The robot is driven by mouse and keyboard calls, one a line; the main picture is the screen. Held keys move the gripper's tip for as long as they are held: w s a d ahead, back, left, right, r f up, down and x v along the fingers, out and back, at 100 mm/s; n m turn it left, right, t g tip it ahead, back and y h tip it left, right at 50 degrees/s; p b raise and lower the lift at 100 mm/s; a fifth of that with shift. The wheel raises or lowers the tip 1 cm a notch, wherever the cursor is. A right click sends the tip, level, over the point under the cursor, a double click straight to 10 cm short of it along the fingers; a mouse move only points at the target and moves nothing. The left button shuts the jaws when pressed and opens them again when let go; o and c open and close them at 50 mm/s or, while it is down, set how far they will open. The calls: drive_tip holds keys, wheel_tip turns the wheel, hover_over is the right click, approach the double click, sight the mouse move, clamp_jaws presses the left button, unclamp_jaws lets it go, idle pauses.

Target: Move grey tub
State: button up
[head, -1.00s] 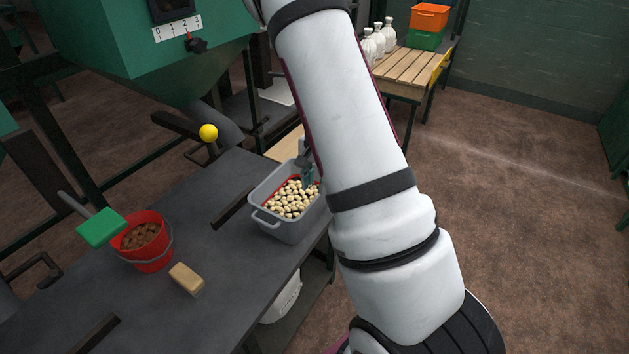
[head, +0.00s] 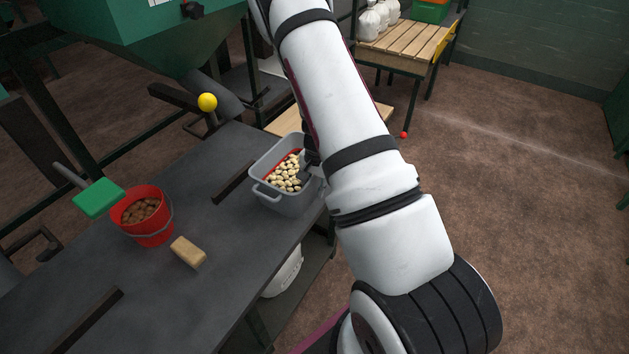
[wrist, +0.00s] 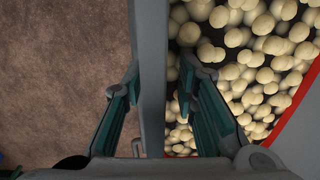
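The grey tub (head: 284,204) stands on the dark table at its right edge, filled with pale, potato-like pieces (head: 285,174). Its wall (wrist: 152,60) runs upright through the middle of the wrist view. My gripper (wrist: 159,75) is open astride this wall, one finger outside over the brown floor and one inside over the pale pieces. A gap shows between the inner finger and the wall. In the head view my gripper is at the tub's right rim, largely hidden by my arm.
On the dark table (head: 225,235) are a red bucket (head: 150,228) of brown pieces, a tan block (head: 188,251) and a green-headed tool (head: 98,199). A yellow ball knob (head: 207,102) and green hopper (head: 130,40) are behind. A slatted bench (head: 405,45) holds white jugs (head: 370,22).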

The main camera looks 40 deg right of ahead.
drive_tip(key=shift+f, duration=0.2)
clamp_jaws()
idle(0.3)
